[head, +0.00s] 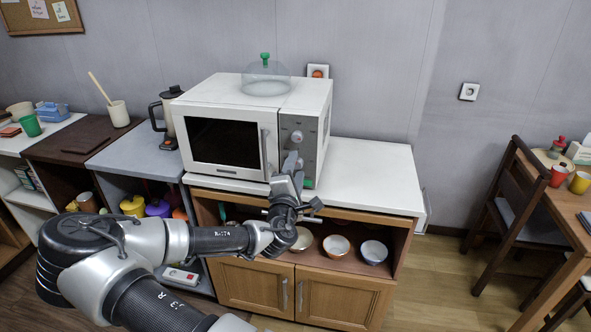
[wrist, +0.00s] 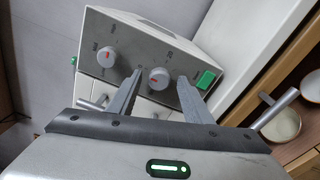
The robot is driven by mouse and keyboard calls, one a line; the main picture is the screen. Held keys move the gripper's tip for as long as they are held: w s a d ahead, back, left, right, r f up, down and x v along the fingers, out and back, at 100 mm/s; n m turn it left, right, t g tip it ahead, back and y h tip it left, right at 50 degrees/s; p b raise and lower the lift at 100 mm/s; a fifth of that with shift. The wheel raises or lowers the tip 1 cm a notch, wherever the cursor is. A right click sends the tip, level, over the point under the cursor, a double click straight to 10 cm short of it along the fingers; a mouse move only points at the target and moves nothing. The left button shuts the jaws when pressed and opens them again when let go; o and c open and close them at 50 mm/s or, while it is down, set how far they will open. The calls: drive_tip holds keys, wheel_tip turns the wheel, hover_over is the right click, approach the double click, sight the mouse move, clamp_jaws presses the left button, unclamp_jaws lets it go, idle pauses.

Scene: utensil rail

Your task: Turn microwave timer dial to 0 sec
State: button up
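The white microwave (head: 222,93) stands on the counter with its door shut and a grey control panel (head: 312,133) on its right. In the wrist view the panel carries two round pale dials with red marks. One dial (wrist: 158,78) lies between my fingertips; the other dial (wrist: 106,57) is to the left, free of the fingers. A green button (wrist: 207,79) is to the right. The dial labels are too small to read. My gripper (wrist: 158,80) is open, with a finger on each side of the nearer dial; contact cannot be told. In the head view my gripper (head: 290,163) covers the lower panel.
A clear dome with a green knob (head: 265,83) sits on the microwave. The white counter (head: 370,170) is clear to the right. Bowls (head: 337,246) stand on the shelf below. A kettle (head: 167,115) is left of the microwave. A chair (head: 515,205) and table are at the right.

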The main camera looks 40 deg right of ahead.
drive_tip(key=p+v, duration=0.8)
drive_tip(key=v, duration=0.9)
drive_tip(key=shift+a, duration=0.2)
drive_tip(key=shift+s+f, duration=0.1)
drive_tip(key=shift+f, duration=0.05)
